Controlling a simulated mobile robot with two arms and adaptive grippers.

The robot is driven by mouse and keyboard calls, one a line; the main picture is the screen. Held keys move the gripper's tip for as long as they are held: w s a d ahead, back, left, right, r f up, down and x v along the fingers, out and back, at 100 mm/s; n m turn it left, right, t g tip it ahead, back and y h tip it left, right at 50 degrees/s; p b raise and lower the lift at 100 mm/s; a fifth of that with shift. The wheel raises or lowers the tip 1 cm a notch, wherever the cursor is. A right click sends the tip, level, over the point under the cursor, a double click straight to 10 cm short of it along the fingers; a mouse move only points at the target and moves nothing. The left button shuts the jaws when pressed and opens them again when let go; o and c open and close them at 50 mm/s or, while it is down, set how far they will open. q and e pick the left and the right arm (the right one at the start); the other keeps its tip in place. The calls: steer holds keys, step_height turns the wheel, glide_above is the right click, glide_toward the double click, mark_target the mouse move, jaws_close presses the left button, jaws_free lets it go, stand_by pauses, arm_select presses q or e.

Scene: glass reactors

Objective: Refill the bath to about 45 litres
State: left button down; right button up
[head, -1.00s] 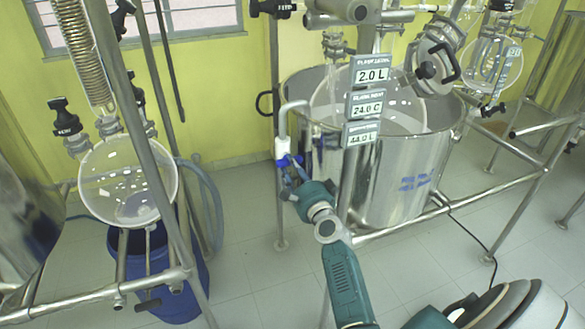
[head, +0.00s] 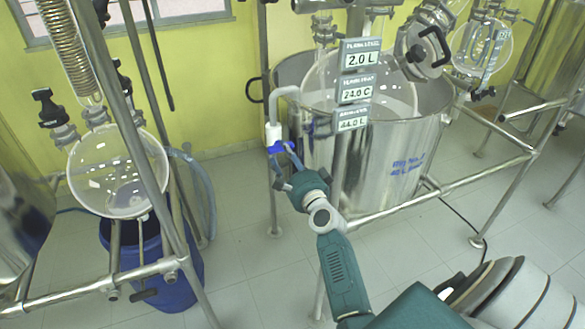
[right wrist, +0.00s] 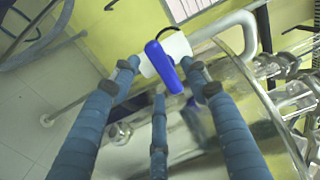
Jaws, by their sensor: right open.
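The bath is a large steel vessel (head: 385,165) with a round glass flask (head: 390,97) set in it. Three signs hang in front; the lowest (head: 352,120) appears to read 44.0 L. A white pipe (head: 284,92) hooks over the bath's left rim down to a white valve (head: 273,133) with a blue handle (head: 280,147). In the right wrist view the blue handle (right wrist: 163,67) lies slantwise across the white valve body (right wrist: 168,53). My right gripper (head: 287,163) is open at the valve, its fingers (right wrist: 165,82) spread around the handle. I cannot tell if they touch it. My left gripper is not in view.
Steel frame tubes (head: 400,204) run around the bath's front and right. At left, another glass flask (head: 117,172) hangs on a frame above a blue drum (head: 165,285). A cable lies on the tiled floor at right.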

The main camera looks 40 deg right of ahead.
steer(key=v, duration=1)
steer(key=shift+s, duration=0.35)
steer(key=shift+a, duration=0.1)
steer(key=p+x, duration=0.1)
steer(key=x, duration=1.1)
steer(key=shift+w, duration=0.1)
steer(key=shift+c, duration=0.3)
jaws_close()
